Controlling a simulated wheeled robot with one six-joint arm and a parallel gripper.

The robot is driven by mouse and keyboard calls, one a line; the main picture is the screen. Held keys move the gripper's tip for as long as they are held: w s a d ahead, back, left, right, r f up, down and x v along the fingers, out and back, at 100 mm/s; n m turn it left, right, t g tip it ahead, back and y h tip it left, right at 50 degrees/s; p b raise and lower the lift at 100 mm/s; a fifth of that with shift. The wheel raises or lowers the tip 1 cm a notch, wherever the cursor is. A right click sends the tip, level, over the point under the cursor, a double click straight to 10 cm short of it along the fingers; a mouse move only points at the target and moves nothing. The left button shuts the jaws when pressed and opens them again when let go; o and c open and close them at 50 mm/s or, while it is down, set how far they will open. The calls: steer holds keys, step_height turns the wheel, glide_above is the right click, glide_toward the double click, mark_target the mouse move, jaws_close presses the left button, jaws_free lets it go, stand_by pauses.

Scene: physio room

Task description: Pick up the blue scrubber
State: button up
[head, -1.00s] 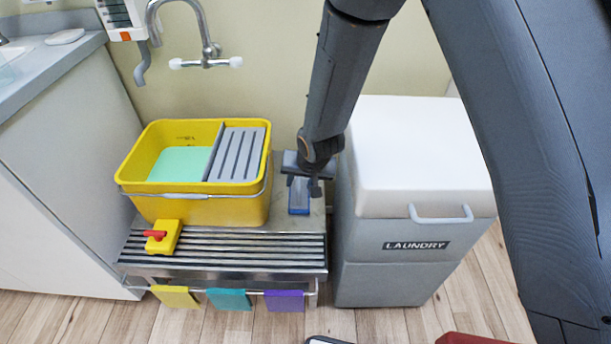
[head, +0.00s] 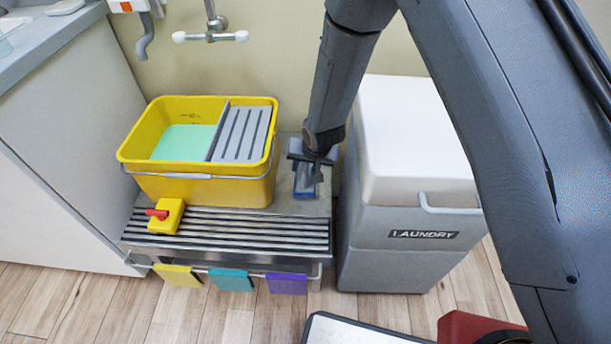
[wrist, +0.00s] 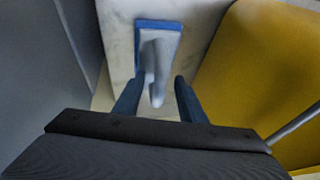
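The blue scrubber (head: 305,190) lies on the metal stand (head: 318,207), between the yellow bucket and the laundry bin. In the wrist view it shows as a blue-edged block with a grey-white handle (wrist: 158,70) pointing toward my gripper. My gripper (head: 312,170) is above the scrubber and partly hides it in the head view. In the wrist view its two dark fingers (wrist: 158,92) are apart, one on each side of the handle's near end. I cannot see either finger touching the handle.
The yellow bucket (head: 225,188) with a grey wringer stands close left of my gripper. The laundry bin (head: 400,258) stands close on the right. A yellow block with a red handle (head: 166,216) lies on the slats. Coloured cloths (head: 231,280) hang in front.

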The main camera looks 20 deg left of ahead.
jaws_close()
steer(key=shift+r, duration=0.1)
step_height(320, 180, up, 8)
steer(key=shift+r+p, duration=0.15)
steer(key=shift+p, duration=0.9)
steer(key=shift+r+p, duration=0.65)
steer(key=shift+r, duration=0.15)
